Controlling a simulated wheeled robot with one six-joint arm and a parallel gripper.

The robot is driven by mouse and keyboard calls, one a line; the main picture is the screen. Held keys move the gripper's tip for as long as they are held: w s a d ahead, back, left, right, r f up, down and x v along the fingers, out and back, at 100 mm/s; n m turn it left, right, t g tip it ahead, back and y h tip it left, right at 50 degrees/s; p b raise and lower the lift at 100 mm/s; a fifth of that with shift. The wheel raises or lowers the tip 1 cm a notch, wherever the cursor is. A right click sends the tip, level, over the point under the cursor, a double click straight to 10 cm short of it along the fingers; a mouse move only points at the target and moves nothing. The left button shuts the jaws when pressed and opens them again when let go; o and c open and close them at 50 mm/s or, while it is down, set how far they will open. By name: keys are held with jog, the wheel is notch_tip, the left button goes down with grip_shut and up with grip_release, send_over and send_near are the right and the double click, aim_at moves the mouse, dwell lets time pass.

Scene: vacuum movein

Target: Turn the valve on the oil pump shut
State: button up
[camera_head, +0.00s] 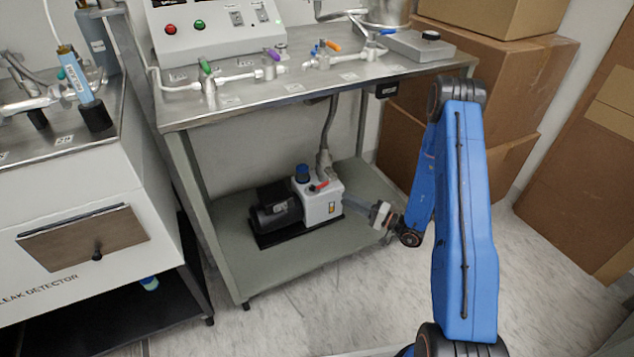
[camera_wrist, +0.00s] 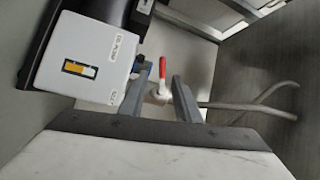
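The oil pump (camera_head: 321,205) stands on the lower shelf, a white box with a black motor and a blue cap. Its valve has a red lever handle (camera_head: 319,186), seen at the pump's upper front. In the wrist view the pump (camera_wrist: 85,62) fills the upper left, and the red handle (camera_wrist: 162,67) shows just past my fingertips, rising from a pale valve body. My gripper (camera_head: 350,208) is beside the pump on its right. In the wrist view my gripper (camera_wrist: 158,82) has its two fingers apart, with the valve seen between their tips; I cannot tell if they touch it.
The steel bench top (camera_head: 290,92) with several coloured valves is above the pump. A grey hose (camera_head: 328,130) runs up from the pump. Cardboard boxes (camera_head: 470,90) stand at the right. The lower shelf (camera_head: 365,175) is bare behind the gripper.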

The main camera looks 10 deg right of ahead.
aim_at(326, 182)
jog(key=w+a, duration=0.3)
jog(key=a, duration=0.1)
jog(key=w+a+r+t+h, duration=0.1)
jog(key=w+a, duration=0.2)
jog(key=w, duration=0.1)
jog(key=w+a+r+m+t+h, duration=0.1)
jog(key=w+a, duration=0.2)
jog(key=a, duration=0.1)
jog(key=shift+w+a+r, duration=0.25)
jog(key=shift+w+a, duration=0.05)
jog(key=shift+w, duration=0.05)
grip_shut()
